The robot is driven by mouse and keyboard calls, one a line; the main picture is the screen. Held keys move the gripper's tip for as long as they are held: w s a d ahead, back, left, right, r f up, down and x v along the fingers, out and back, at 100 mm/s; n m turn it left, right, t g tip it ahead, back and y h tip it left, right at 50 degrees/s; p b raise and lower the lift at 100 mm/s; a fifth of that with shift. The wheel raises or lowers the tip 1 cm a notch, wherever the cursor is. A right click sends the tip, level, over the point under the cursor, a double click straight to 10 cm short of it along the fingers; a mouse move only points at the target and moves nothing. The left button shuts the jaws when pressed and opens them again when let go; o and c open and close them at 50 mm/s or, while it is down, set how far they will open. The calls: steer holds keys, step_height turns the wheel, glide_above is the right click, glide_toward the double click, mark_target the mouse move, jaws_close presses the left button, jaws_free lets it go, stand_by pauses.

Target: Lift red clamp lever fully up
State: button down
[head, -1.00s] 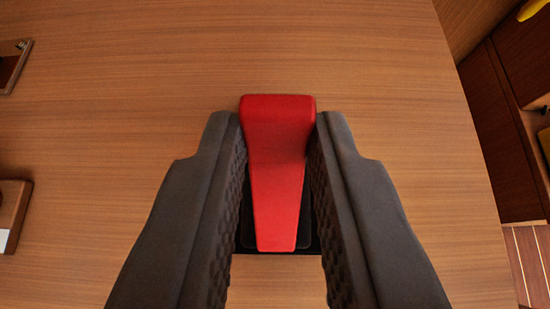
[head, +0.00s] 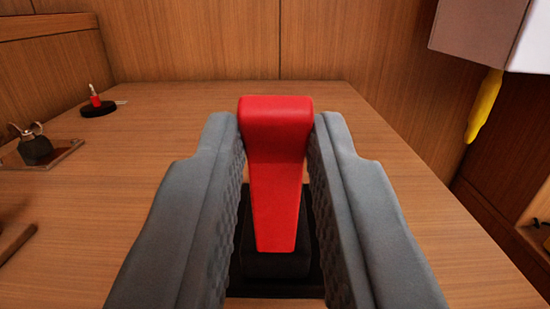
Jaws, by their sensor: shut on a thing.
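The red clamp lever (head: 275,180) is in the middle of the head view, wide at its top end and narrowing toward its black base (head: 276,287). The base sits on the wooden table. My gripper (head: 276,135) is shut on the lever's wide end, one grey padded finger on each side. The fingers hide the sides of the base. The lever's exact angle is hard to tell from this view.
A small black stand with a red piece (head: 97,105) is at the back left. A dark metal fitting on a plate (head: 36,150) is at the left. Wooden walls rise behind. A yellow thing (head: 484,105) hangs at the right, beyond the table edge.

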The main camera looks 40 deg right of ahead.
steer(key=shift+s+a+f+t, duration=0.1)
steer(key=shift+s+f+t, duration=0.1)
steer(key=shift+t, duration=0.1)
stand_by(0.4)
steer(key=c, duration=1.3)
jaws_free()
steer(key=v, duration=1.7)
steer(key=shift+s+a+f, duration=0.1)
steer(key=shift+a, duration=0.05)
